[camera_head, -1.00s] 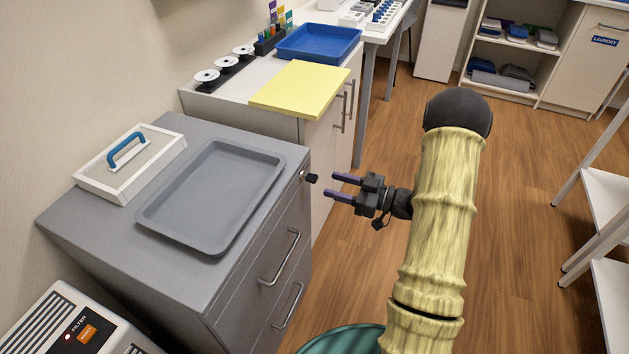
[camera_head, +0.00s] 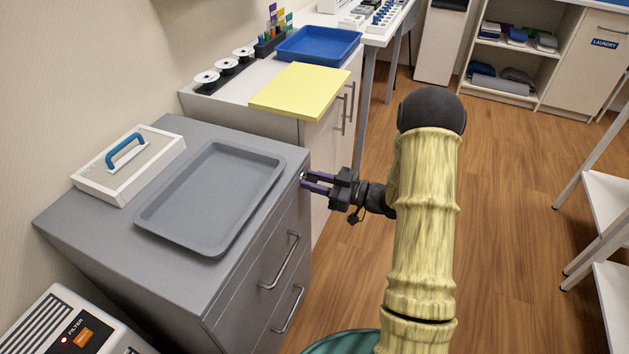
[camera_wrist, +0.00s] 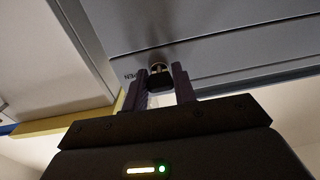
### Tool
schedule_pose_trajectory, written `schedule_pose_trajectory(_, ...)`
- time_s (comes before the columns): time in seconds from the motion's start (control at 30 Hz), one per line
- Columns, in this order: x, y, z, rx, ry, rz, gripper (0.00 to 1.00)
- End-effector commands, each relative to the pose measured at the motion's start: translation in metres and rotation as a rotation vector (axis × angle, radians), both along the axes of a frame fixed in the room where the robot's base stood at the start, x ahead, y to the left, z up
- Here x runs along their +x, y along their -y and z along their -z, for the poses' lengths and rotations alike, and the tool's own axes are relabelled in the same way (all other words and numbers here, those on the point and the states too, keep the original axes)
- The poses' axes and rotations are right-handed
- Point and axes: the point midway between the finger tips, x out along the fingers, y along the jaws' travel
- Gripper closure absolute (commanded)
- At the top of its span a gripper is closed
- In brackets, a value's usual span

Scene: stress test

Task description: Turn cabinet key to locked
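The grey cabinet (camera_head: 262,262) stands at the left in the head view, its drawer front facing right. Its black-headed key (camera_wrist: 160,78) sits in a round lock high on the front, seen in the wrist view. My gripper (camera_head: 304,182) has reached the upper edge of the cabinet front. In the wrist view its two purple fingers (camera_wrist: 160,88) stand on either side of the key head, with a narrow gap that I see on at least one side. The fingers look open around the key. Lettering beside the lock is partly hidden by the left finger.
A grey tray (camera_head: 160,222) and a white-framed lid with a blue handle (camera_head: 126,152) lie on the cabinet top. Two drawer handles (camera_head: 280,262) stick out below the lock. A yellow board (camera_head: 300,90) lies on the white cabinet behind.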

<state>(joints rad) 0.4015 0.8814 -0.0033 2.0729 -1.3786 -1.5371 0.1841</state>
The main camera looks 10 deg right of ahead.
Motion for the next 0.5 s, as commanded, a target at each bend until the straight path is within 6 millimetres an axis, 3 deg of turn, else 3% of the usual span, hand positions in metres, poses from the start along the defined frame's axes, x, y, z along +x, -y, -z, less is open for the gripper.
schedule_pose_trajectory(0.5, 0.0005, 0.0012, 0.0011, -0.061, 0.083, 0.003, 0.96)
